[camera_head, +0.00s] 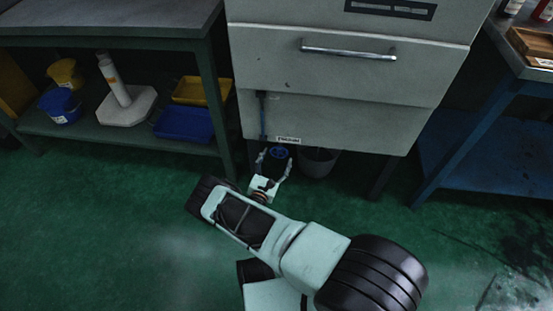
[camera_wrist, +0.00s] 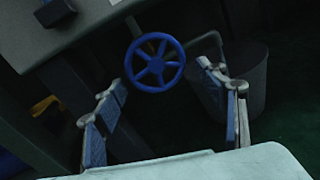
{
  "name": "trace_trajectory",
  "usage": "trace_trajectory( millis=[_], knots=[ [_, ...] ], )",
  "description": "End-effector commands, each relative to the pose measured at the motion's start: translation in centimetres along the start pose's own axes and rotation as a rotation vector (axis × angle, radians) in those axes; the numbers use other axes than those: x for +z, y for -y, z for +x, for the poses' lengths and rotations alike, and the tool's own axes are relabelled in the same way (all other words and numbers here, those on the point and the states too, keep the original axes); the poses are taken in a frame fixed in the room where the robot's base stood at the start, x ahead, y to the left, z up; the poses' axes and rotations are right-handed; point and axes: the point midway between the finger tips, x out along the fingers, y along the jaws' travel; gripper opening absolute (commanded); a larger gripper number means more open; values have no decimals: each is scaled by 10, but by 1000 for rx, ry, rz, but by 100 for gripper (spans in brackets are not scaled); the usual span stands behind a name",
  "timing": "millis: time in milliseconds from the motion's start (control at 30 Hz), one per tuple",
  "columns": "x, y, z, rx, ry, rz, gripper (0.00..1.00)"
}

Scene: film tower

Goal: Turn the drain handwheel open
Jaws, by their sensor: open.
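The drain handwheel (camera_wrist: 156,63) is a blue spoked wheel, seen nearly face-on in the wrist view, just beyond my fingertips. In the head view the handwheel (camera_head: 278,153) shows small, under the grey cabinet and below a small white label (camera_head: 288,140). My gripper (camera_head: 274,164) is open and empty in front of it. In the wrist view the fingers of my gripper (camera_wrist: 162,85) stand wide apart, one on each side of the wheel's lower part in the picture. I see no contact with the wheel, but the depth gap is hard to judge.
A grey bucket (camera_wrist: 245,80) stands right of the wheel; it also shows in the head view (camera_head: 318,162). The grey cabinet (camera_head: 340,75) hangs over the wheel. A shelf bench (camera_head: 130,140) with bins is at left, a blue-framed bench (camera_head: 490,160) at right. Green floor is clear in front.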

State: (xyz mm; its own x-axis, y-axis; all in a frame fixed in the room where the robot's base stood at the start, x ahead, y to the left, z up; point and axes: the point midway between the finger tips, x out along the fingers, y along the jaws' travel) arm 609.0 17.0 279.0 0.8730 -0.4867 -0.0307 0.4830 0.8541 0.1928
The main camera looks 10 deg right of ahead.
Motion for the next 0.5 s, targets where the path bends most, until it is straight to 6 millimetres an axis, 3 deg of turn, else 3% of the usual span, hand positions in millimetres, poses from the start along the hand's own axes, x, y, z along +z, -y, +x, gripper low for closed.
trace_trajectory(
  millis=[167, 500],
  knots=[
    [-1, -1, -15, 1, -2, 0, 65],
    [0, 0, -85, 1, -1, -1, 65]
  ],
)
